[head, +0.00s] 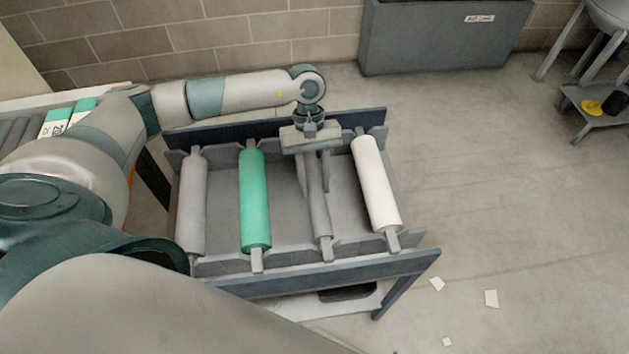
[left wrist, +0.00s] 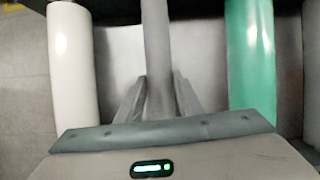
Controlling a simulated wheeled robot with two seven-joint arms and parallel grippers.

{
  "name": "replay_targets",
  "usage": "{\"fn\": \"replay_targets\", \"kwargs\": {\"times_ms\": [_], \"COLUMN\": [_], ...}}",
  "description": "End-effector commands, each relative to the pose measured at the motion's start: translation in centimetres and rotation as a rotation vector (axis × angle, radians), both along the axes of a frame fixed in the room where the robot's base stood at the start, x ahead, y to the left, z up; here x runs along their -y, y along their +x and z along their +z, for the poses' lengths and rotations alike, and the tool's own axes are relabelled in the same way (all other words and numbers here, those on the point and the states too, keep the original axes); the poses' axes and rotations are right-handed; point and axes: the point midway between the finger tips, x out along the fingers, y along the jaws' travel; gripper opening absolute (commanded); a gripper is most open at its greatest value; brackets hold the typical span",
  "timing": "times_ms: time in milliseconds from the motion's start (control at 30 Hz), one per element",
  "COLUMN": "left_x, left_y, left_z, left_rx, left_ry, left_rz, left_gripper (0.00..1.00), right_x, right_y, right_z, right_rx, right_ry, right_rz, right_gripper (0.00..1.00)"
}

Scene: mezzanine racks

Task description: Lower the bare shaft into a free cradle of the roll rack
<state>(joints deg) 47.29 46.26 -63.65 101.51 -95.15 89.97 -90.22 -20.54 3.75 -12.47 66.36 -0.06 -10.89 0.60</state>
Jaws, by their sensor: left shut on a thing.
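The bare shaft (head: 320,210) is thin and grey, and it also shows in the left wrist view (left wrist: 157,40). My left gripper (head: 315,172) points down and is shut on the shaft near its far end. The shaft runs lengthwise between the green roll (head: 254,200) and the white roll (head: 375,180) of the roll rack (head: 310,267). Its near end is over the near notched rail; I cannot tell whether it touches the cradle. The gripper hides the far end. My right gripper is out of view.
A thicker grey roll (head: 191,205) lies at the rack's left. A dark grey bin (head: 440,38) stands against the wall. A stepped stand (head: 600,112) is at the far right. Paper scraps (head: 491,298) lie on otherwise clear floor right of the rack.

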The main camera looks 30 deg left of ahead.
Motion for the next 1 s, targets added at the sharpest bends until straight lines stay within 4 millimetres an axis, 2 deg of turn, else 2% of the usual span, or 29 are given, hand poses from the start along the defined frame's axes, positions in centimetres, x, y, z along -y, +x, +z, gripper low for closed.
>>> {"fn": "replay_targets", "kwargs": {"times_ms": [733,767,833,867,1000], "left_x": [-0.02,-0.01,-0.01,-0.01,0.0], "left_y": [0.0,0.0,-0.01,-0.01,-0.03], "left_z": [-0.47,-0.47,-0.47,-0.47,-0.47], "left_rx": [-0.002,-0.001,-0.001,-0.002,-0.002], "left_ry": [0.001,0.0,0.0,0.001,0.0], "left_rz": [0.006,0.005,0.005,0.005,0.003], "left_gripper": [0.0,0.36,0.52,0.55,0.55], "right_x": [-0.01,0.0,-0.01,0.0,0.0], "right_y": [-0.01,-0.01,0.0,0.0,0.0], "right_z": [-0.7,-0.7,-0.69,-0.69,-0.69], "right_rx": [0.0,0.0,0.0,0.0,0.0], "right_ry": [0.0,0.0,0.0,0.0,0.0], "right_rz": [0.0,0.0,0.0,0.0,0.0], "right_gripper": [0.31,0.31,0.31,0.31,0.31]}}
